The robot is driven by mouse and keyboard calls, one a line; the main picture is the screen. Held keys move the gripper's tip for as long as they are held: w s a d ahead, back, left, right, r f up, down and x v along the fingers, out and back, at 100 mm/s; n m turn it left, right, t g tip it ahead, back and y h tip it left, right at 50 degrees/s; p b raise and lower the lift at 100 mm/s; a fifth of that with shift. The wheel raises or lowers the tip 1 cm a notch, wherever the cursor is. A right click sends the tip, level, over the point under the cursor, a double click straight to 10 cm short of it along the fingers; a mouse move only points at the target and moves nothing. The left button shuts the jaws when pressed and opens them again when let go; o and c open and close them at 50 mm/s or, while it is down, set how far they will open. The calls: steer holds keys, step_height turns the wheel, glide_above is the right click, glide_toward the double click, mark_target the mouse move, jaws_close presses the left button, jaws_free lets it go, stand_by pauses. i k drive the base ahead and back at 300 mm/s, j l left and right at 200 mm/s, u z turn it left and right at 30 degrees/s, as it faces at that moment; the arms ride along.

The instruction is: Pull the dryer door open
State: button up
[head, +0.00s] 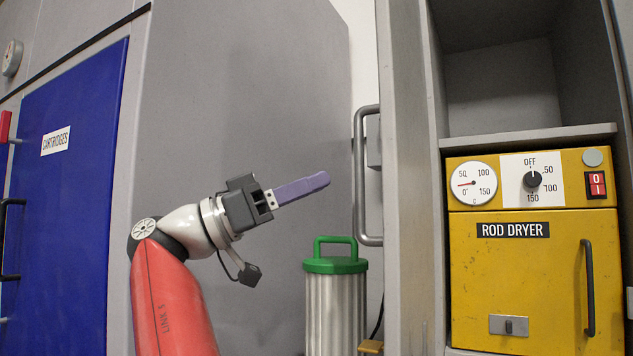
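The yellow rod dryer (465,233) sits in a grey cabinet at the right. Its door (520,275) looks shut and carries a "ROD DRYER" label. A dark vertical bar handle (589,288) is on the door's right side, and a small latch plate (509,325) is low on the door. My gripper (318,183) is left of the dryer, well apart from the handle, and points right and slightly up. I see its purple fingers side-on, one hiding the other, so the gap between them is hidden. Nothing shows held in it.
A steel canister (335,310) with a green lid and handle stands below my gripper. The grey cabinet's side wall (408,180) and a grey tube handle (361,180) stand between my gripper and the dryer. A blue "CARTRIDGES" door (65,220) is at the left.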

mark_target(560, 270)
steer(key=k, duration=1)
